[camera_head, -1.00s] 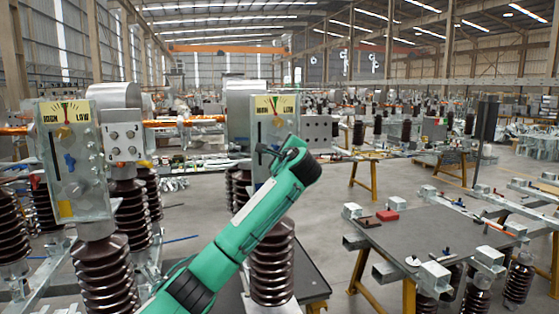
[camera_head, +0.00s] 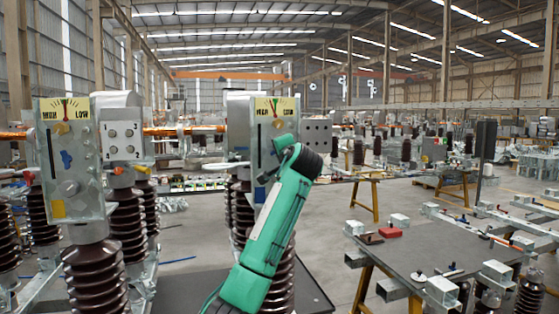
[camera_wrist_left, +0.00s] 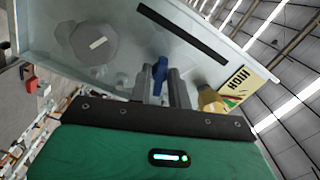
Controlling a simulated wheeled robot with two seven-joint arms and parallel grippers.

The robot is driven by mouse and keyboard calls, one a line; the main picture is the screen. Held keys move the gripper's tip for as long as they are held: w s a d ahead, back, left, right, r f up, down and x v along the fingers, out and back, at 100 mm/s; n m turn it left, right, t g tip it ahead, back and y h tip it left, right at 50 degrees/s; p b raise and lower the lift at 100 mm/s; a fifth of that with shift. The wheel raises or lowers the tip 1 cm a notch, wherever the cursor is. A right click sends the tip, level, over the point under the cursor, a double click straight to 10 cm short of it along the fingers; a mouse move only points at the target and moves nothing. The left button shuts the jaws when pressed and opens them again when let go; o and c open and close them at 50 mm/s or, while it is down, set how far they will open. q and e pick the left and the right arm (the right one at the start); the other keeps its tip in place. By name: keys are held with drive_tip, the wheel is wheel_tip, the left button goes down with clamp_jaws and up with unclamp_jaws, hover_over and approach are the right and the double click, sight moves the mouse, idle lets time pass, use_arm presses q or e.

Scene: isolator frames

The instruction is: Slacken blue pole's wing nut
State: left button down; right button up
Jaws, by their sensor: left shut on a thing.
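A blue wing nut (camera_wrist_left: 160,72) sits on a pale grey metal panel (camera_wrist_left: 110,62) in the left wrist view. My left gripper (camera_wrist_left: 166,84) has its grey fingers on either side of this wing nut and is shut on it. In the head view my green forearm covers much of the second panel (camera_head: 262,138), so the fingers and that wing nut are hidden there. My right gripper is in neither view.
In the wrist view a yellow knob (camera_wrist_left: 210,100) and a grey hexagonal knob (camera_wrist_left: 92,44) flank the wing nut. Brown ribbed insulators (camera_head: 97,277) stand below the panels. A dark table (camera_head: 425,250) with metal blocks stands at right, with open floor between.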

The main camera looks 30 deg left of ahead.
use_arm(q)
drive_tip(key=shift+w+f+n+b, duration=0.15)
drive_tip(key=shift+n+b, duration=0.75)
drive_tip(key=shift+n, duration=1.3)
drive_tip(key=shift+s+f+n+b, duration=0.15)
drive_tip(key=shift+n+b, duration=0.7)
drive_tip(key=shift+n, duration=1.35)
drive_tip(key=shift+w, duration=0.1)
drive_tip(key=c, duration=1.3)
unclamp_jaws()
drive_tip(key=shift+r, duration=0.1)
drive_tip(key=shift+b+v, duration=2.45)
drive_tip(key=shift+v, duration=4.55)
